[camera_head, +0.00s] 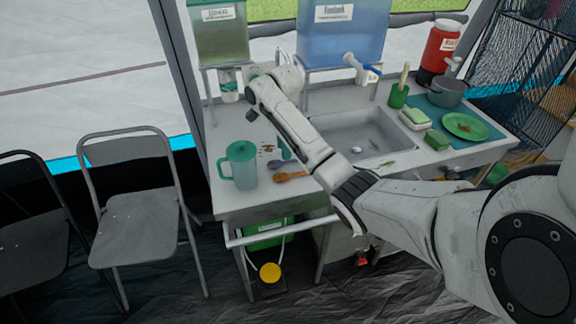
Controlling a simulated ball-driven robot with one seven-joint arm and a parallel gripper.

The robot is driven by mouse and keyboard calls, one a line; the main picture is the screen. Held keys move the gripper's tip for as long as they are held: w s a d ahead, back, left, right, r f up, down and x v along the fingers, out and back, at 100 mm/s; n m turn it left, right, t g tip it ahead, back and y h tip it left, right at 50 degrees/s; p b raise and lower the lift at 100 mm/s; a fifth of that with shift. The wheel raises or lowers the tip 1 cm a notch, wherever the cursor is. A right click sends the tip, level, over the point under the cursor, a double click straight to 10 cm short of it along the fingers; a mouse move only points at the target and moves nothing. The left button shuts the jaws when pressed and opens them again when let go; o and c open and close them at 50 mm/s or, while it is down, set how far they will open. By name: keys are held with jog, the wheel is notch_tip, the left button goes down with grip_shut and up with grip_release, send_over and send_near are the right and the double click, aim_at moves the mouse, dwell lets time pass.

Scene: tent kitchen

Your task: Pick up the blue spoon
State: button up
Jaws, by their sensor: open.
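The blue spoon (283,163) lies on the grey counter, just right of the teal pitcher and close to an orange spoon (290,176). Its right end runs close to my arm in the picture. My arm reaches across the counter from the right. My gripper (252,114) is at its far end, above the back left of the counter, up and left of the blue spoon and apart from it. It is open, and I see nothing held in it. The fingers are small and partly hidden by my wrist.
The teal pitcher (241,165) stands near the counter's left front. A teal item (284,149) is partly hidden behind my arm. The sink (362,135) is right of my forearm. Water tanks (341,38) stand at the back. Green dishes (465,126) sit at the right.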

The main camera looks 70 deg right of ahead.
aim_at(285, 162)
jog(key=shift+s+f, duration=0.1)
jog(key=shift+f, duration=2.15)
grip_shut()
